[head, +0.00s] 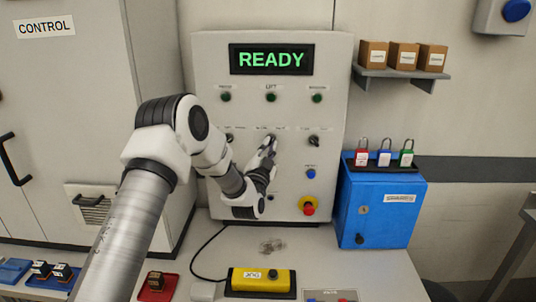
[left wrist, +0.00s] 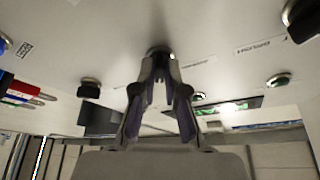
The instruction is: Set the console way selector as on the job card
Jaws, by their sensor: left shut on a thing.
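The grey console (head: 335,90) stands upright against the wall, with a green READY display (head: 271,60). My left gripper (head: 269,145) reaches to the middle of its row of selectors. In the left wrist view the two fingers (left wrist: 162,75) are shut around a selector knob (left wrist: 160,50) on the panel. The fingers hide most of this knob, so its setting cannot be read. A dark selector (head: 314,141) sits to its right, and another one to its left is partly behind my arm. The labels are too small to read. I cannot make out a job card. My right gripper is out of view.
A red button (head: 308,205) and a blue button (head: 311,174) sit low on the console. A blue box (head: 385,210) with several padlocks stands to the right. A yellow pendant (head: 262,281) and a red tray (head: 157,286) lie on the table below my arm.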

